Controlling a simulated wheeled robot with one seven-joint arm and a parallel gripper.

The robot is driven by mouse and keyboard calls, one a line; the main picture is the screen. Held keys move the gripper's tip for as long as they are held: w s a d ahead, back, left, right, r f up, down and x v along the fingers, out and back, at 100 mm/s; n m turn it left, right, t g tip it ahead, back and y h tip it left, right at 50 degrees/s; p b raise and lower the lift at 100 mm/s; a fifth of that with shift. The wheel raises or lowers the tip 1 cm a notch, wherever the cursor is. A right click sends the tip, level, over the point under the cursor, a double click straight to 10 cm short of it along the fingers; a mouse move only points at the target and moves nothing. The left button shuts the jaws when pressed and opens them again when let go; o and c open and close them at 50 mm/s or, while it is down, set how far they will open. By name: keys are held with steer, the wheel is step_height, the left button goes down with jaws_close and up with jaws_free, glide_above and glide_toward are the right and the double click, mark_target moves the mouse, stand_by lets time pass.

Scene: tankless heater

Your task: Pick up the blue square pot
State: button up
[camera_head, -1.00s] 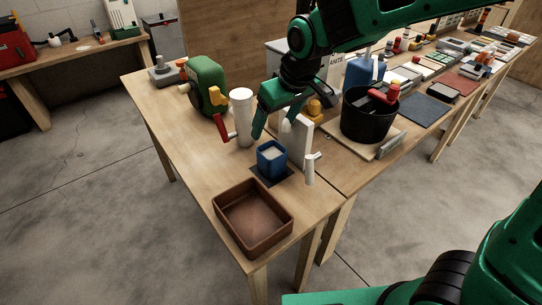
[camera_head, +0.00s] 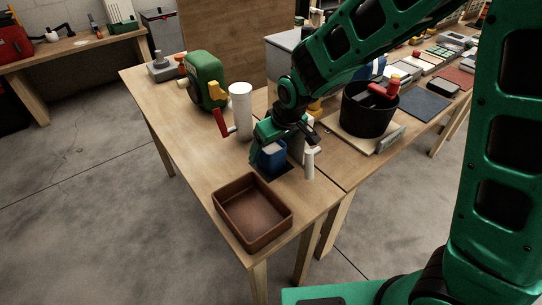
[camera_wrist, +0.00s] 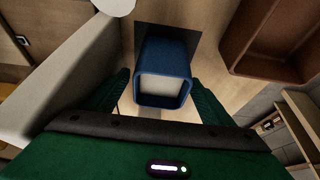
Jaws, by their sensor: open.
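The blue square pot (camera_head: 272,157) stands on a dark square mat (camera_head: 288,169) on the wooden table, partly hidden by my gripper in the head view. In the wrist view the pot (camera_wrist: 163,72) shows its square rim and a pale inside. My gripper (camera_wrist: 160,88) is open, with one green finger on each side of the pot. The left finger is close to the pot wall; I cannot tell whether either finger touches it. In the head view my gripper (camera_head: 268,150) is down over the pot.
A brown square tray (camera_head: 252,212) sits in front of the pot near the table edge. A white cylinder (camera_head: 241,110) and a green machine with a red handle (camera_head: 206,80) stand behind left. A white upright part (camera_head: 309,163) is close on the right, and a black bucket (camera_head: 370,110) farther right.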

steer(key=shift+x, duration=1)
steer(key=shift+c, duration=0.7)
steer(key=c, duration=1.1)
steer(key=shift+c, duration=0.2)
steer(key=shift+r, duration=0.1)
steer(key=shift+r, duration=0.45)
step_height(320, 180, up, 3)
steer(key=shift+a+r, duration=0.1)
steer(key=shift+r, duration=0.15)
steer(key=s+a+r, duration=0.6)
steer(key=s+a, duration=0.1)
steer(key=s, duration=0.1)
steer(key=shift+s+a+r, duration=0.25)
steer(key=shift+a, duration=0.1)
